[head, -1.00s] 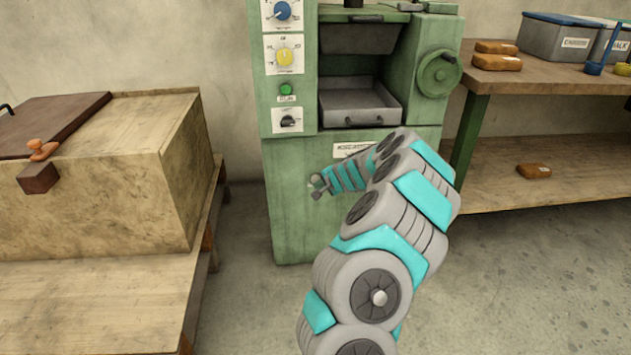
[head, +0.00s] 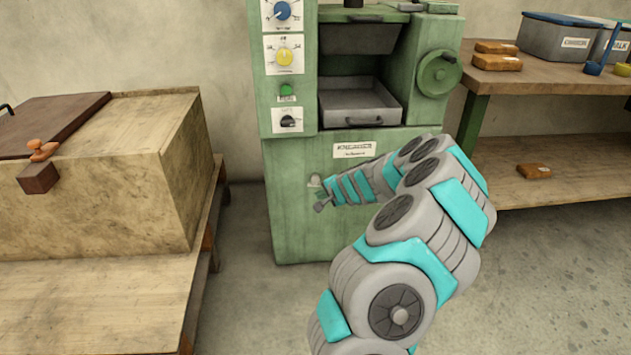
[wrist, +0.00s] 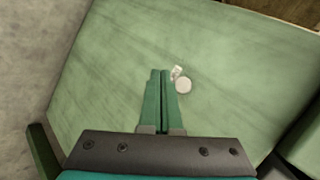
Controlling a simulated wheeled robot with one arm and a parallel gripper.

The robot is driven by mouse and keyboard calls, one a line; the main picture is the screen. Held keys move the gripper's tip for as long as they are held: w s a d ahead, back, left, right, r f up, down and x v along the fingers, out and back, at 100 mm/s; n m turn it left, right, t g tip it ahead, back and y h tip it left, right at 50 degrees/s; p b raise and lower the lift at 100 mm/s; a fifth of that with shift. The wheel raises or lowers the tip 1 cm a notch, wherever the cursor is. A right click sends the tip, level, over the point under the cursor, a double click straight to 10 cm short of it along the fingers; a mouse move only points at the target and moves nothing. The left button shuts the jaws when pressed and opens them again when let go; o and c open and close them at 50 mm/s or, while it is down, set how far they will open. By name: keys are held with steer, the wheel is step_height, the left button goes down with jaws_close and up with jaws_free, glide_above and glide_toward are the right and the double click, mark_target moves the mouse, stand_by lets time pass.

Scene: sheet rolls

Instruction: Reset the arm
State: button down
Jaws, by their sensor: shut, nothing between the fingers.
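My gripper (head: 320,206) is in front of the lower front of the green machine (head: 300,235), at the left end of my arm in the head view. In the wrist view my gripper (wrist: 160,75) has its two green fingers together, with nothing between them. The machine's green panel (wrist: 220,50) fills most of that view behind the fingers. A small round pale fitting (wrist: 183,85) on the panel shows just right of the fingertips. I cannot tell how far the fingertips are from the panel.
A wooden chest (head: 90,195) stands on a low wooden table (head: 90,300) at the left. A wooden bench (head: 560,88) at the right carries brown blocks (head: 495,62) and a grey bin (head: 555,40). A metal tray (head: 358,100) sits in the machine's opening. Some floor is clear at right.

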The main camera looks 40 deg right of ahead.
stand_by(0.4)
steer(key=w+a+r+n+y, duration=0.1)
steer(key=a+r+n+y, duration=0.2)
steer(key=a, duration=0.6)
steer(key=w+a+r+n+y, duration=0.1)
steer(key=a+r+n, duration=0.2)
steer(key=a+r, duration=0.45)
steer(key=s+a+r+n+g+y, duration=0.1)
steer(key=s+a+r+n+g, duration=0.2)
steer(key=s+a, duration=0.65)
steer(key=s+a+n+g+y, duration=0.2)
steer(key=s+a+n, duration=0.25)
steer(key=a, duration=0.95)
steer(key=s+d+n+g+h, duration=0.1)
steer(key=s+n+g+h, duration=0.3)
steer(key=s, duration=2.5)
steer(key=shift+s+d+f+g+h, duration=0.35)
steer(key=shift+g+h, duration=0.35)
steer(key=shift+g, duration=0.5)
